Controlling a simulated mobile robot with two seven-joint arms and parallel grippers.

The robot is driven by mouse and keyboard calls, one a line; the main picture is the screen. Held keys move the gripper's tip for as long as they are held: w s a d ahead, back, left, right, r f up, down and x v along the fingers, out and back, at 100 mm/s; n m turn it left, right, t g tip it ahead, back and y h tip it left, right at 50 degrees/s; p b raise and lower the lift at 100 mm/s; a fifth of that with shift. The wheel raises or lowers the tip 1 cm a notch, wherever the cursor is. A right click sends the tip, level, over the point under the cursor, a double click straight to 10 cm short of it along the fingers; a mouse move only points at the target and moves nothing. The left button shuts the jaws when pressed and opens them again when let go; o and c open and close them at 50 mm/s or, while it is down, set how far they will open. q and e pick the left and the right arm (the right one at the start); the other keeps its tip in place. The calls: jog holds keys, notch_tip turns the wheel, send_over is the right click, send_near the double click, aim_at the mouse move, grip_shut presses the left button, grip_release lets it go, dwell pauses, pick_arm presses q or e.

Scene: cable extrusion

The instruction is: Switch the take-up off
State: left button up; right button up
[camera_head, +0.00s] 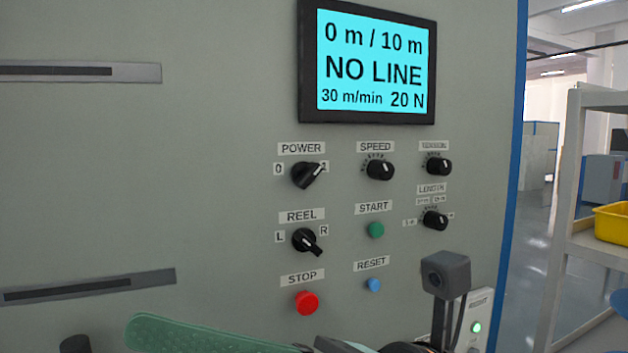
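The take-up's grey panel (230,120) fills most of the view. Its black POWER knob (305,175) sits between the 0 and 1 labels, with its pointer turned up and right to 1. The screen (370,70) is lit and reads NO LINE, 0 m / 10 m, 30 m/min, 20 N. What looks like my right gripper (200,335) lies along the bottom edge, below the knobs and apart from them. One green textured finger shows, pointing left; the other is hidden or cut off, so its opening cannot be told. My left gripper does not show.
Around the POWER knob are the SPEED knob (379,169), REEL knob (306,241) pointing lower right, green START button (376,230), red STOP button (306,303) and blue RESET button (374,285). A shelf with a yellow bin (612,222) stands at right.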

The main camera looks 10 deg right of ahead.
jog(key=a+f+n+t+h, duration=0.2)
jog(key=a+f+t+h, duration=0.1)
jog(key=f+t+h, duration=0.15)
jog(key=m+t+h, duration=0.7)
jog(key=t+h, duration=0.8)
jog(key=t, duration=0.2)
send_near(312, 177)
jog(key=p+x, duration=0.2)
jog(key=x, duration=0.6)
jog(key=shift+w, duration=0.3)
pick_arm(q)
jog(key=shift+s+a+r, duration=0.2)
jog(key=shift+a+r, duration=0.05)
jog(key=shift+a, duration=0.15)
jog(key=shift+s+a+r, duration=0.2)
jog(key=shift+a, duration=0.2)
pick_arm(e)
jog(key=shift+w+a, duration=0.15)
jog(key=shift+w, duration=0.25)
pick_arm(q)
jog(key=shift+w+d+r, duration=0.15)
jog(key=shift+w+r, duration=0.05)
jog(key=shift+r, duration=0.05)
pick_arm(e)
grip_shut()
